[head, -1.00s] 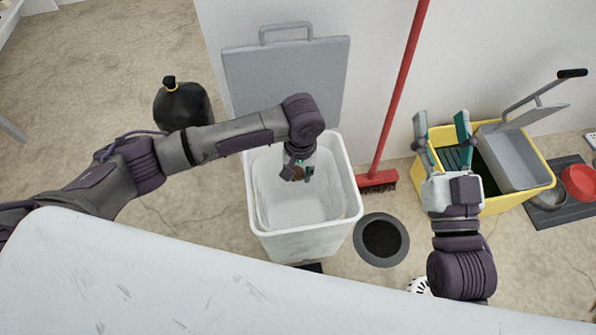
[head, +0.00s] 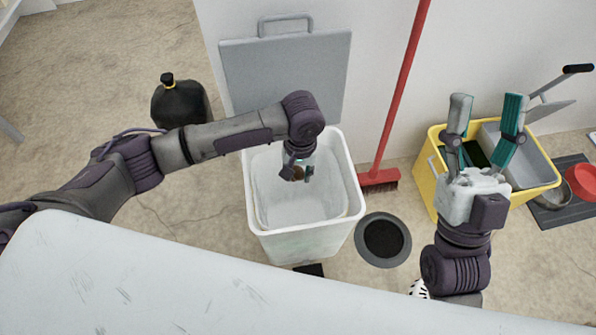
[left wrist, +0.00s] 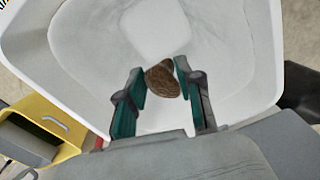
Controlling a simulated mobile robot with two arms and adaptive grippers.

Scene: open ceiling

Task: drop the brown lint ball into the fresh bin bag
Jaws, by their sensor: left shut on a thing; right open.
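The brown lint ball (left wrist: 162,79) is between the fingers of my left gripper (left wrist: 160,85) in the left wrist view, and the gripper is shut on it. In the head view the lint ball (head: 291,173) shows small and partly hidden by my left gripper (head: 298,172). Both are over the open mouth of the white bin (head: 305,241), which is lined with a pale bag (head: 310,205). The bag also shows below the ball in the left wrist view (left wrist: 230,50). My right gripper (head: 487,105) is open and empty, above the yellow bucket.
The bin's grey lid (head: 285,80) stands up behind it. A red broom (head: 395,100) leans on the wall to the right. A yellow mop bucket (head: 428,185), a dark round bowl (head: 383,239) and a tied black bag (head: 180,105) stand around. A white table edge (head: 150,280) is in front.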

